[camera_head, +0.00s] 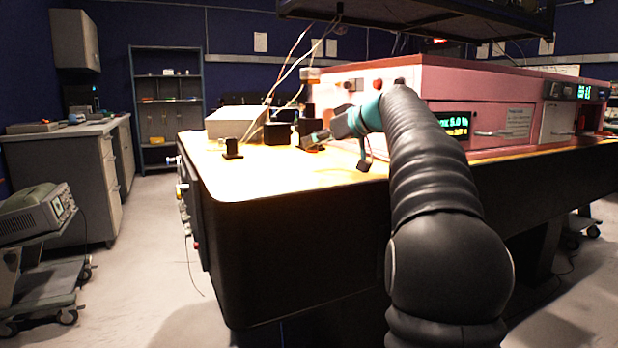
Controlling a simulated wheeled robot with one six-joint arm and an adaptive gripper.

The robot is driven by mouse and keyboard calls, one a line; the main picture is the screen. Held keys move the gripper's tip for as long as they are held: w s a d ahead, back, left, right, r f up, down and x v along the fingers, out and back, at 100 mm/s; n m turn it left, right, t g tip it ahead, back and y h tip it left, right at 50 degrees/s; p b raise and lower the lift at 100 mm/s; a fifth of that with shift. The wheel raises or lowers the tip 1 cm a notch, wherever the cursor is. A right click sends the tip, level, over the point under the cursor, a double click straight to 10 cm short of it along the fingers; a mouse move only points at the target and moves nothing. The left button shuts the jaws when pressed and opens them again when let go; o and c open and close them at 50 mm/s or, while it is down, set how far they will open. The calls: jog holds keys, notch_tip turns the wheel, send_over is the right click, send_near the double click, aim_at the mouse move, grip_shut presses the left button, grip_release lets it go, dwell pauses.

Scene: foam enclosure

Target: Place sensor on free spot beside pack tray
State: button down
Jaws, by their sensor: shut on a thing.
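My gripper (318,138) is at the end of my arm, low over the wooden table top, and points to the left. It is shut on a small dark thing, probably the sensor. The fingers and what they hold are small and dark here, so its shape and whether it touches the table are hard to tell. A pale, low box with a slanted top (232,123) stands on the table behind and left of my gripper. I cannot tell whether it is the pack tray.
A small black block (232,149) stands near the table's left edge, and a black box (277,134) behind it. Cables hang down to the table there. Pink instrument housings (515,85) fill the table's right side. The front left table top (265,178) is bare.

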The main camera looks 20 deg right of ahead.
aim_at(313, 175)
jog(key=shift+s+a+f, duration=0.4)
jog(key=shift+a+f, duration=0.1)
jog(key=shift+a, duration=0.05)
jog(key=shift+f+b, duration=0.15)
jog(key=shift+b, duration=0.25)
jog(key=shift+f+b, duration=1.3)
jog(key=shift+f, duration=0.45)
jog(key=shift+f, duration=0.15)
jog(key=c, duration=0.9)
grip_release()
jog(key=shift+o, duration=0.2)
